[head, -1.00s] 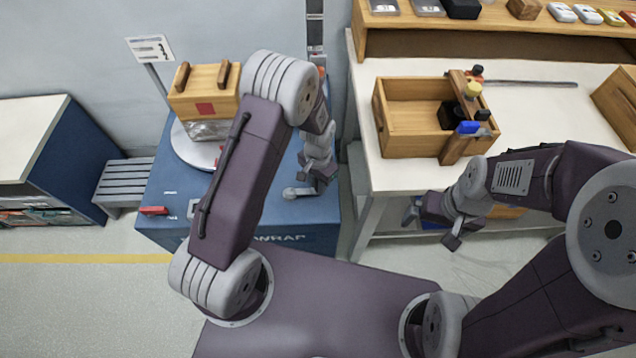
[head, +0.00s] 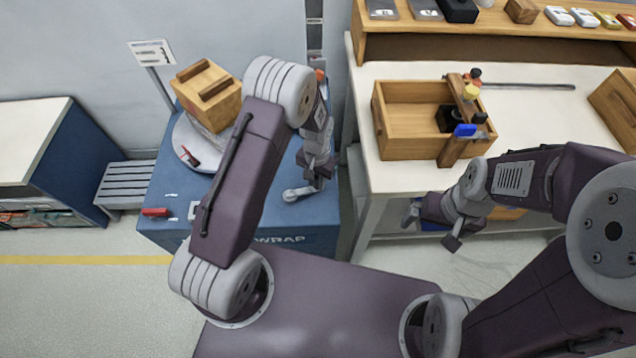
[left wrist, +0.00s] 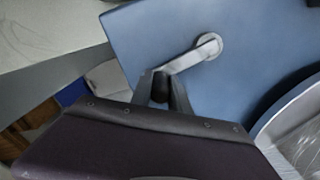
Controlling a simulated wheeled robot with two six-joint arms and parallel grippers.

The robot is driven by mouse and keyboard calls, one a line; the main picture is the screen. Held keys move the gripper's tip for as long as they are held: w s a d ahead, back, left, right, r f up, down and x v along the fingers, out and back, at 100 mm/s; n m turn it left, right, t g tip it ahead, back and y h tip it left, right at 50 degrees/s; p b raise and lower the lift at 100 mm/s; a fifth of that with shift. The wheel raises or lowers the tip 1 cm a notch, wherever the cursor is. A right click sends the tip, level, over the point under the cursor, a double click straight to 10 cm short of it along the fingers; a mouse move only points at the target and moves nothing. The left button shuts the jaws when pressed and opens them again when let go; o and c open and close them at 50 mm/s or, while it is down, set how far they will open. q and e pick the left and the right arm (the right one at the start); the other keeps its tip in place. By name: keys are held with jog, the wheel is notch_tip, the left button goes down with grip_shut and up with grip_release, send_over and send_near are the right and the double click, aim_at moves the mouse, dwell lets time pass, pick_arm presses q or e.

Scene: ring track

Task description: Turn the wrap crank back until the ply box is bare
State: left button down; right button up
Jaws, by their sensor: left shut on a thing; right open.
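The ply box (head: 222,108) sits on the round pale turntable (head: 182,136) of the blue wrap station (head: 165,190), a corner turned toward me. In the left wrist view, crinkled clear film (left wrist: 304,140) shows by the turntable edge. The grey wrap crank (head: 294,193) lies on the station's top, and it also shows in the left wrist view (left wrist: 190,58). My left gripper (head: 317,180) is shut on the crank's black knob (left wrist: 160,88). My right gripper (head: 431,228) is open and empty beside the workbench.
A small red object (head: 155,212) lies on the station's near left. A sign on a post (head: 152,52) stands behind the box. To the right, a workbench (head: 385,178) holds an open wooden box (head: 405,147) with a clamp-like fixture. A grey slatted bench (head: 125,182) is at left.

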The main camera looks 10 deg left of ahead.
pick_arm(q)
jog(key=shift+w+a+r+n, duration=0.1)
jog(key=shift+w+a+n, duration=0.15)
jog(key=shift+w+n, duration=0.25)
jog(key=shift+w+a+r+n, duration=0.1)
jog(key=shift+w+a+n, duration=0.15)
jog(key=shift+w+n, duration=0.2)
jog(key=shift+w+a+n+p, duration=0.4)
jog(key=shift+w+a+n, duration=0.25)
jog(key=shift+n, duration=0.3)
jog(key=shift+w+a+f+n, duration=0.1)
jog(key=shift+w+a+n, duration=0.15)
jog(key=shift+a+n, duration=0.3)
jog(key=shift+w+a+f+n, duration=0.1)
jog(key=shift+w+a+n, duration=0.2)
jog(key=shift+n, duration=0.35)
jog(key=shift+w+a+n, duration=0.15)
jog(key=shift+a+n, duration=0.5)
jog(key=shift+n, duration=0.35)
jog(key=shift+w+a+p, duration=0.1)
jog(key=shift+a+p, duration=0.2)
jog(key=shift+a, duration=0.15)
jog(key=c, duration=1.3)
grip_release()
jog(key=shift+o, duration=0.2)
